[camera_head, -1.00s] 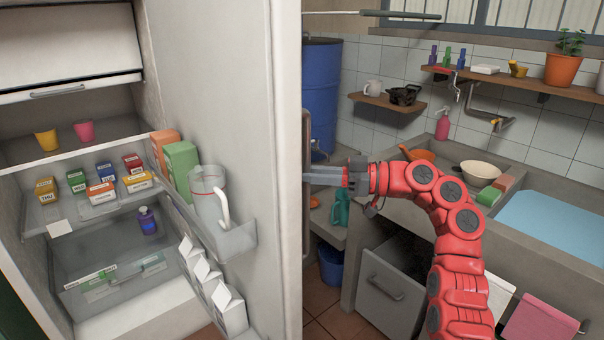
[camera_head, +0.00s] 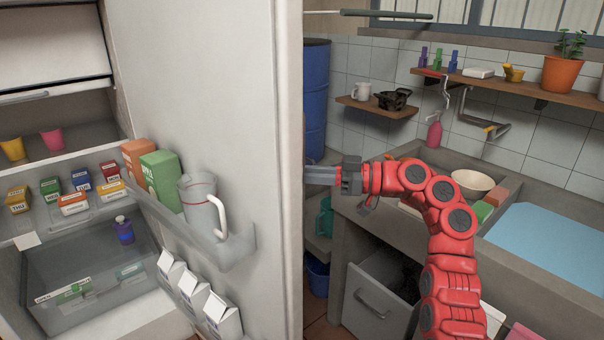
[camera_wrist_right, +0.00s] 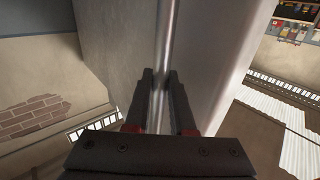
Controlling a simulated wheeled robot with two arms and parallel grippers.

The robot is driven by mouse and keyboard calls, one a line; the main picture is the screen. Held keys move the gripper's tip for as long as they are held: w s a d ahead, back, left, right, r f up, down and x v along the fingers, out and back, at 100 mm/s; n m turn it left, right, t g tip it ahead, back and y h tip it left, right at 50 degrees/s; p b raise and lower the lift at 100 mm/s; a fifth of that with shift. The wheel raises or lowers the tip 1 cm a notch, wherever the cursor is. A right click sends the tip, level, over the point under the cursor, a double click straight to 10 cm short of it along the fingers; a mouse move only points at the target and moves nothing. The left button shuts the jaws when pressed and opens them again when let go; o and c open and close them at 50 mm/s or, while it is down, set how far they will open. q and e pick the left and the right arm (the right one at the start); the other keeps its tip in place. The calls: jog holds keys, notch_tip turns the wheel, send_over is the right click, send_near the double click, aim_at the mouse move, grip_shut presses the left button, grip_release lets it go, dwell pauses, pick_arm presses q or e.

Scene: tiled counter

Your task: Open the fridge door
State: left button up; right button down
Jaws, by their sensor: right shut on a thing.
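The fridge door (camera_head: 215,75) stands open, its inner face and loaded shelves toward me in the head view. The open fridge interior (camera_head: 75,140) is at the left. My right gripper (camera_head: 318,174) reaches the door's outer side at its edge, and its fingertips are partly hidden behind the door there. In the right wrist view, my right gripper (camera_wrist_right: 161,78) is shut on the door's vertical metal handle (camera_wrist_right: 166,35), one finger on each side of it. My left gripper is not in view.
Door shelves hold a jug (camera_head: 203,205), boxes and white cartons (camera_head: 192,290). Small labelled boxes and cups stand inside the fridge. Right of the door are a blue barrel (camera_head: 314,95), an open drawer (camera_head: 375,295) and the sink counter (camera_head: 560,285).

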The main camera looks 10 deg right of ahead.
jog(key=c, duration=0.8)
grip_release()
jog(key=shift+a, duration=0.1)
jog(key=shift+o, duration=0.2)
jog(key=v, duration=1.7)
jog(key=shift+d, duration=0.25)
jog(key=shift+f, duration=0.15)
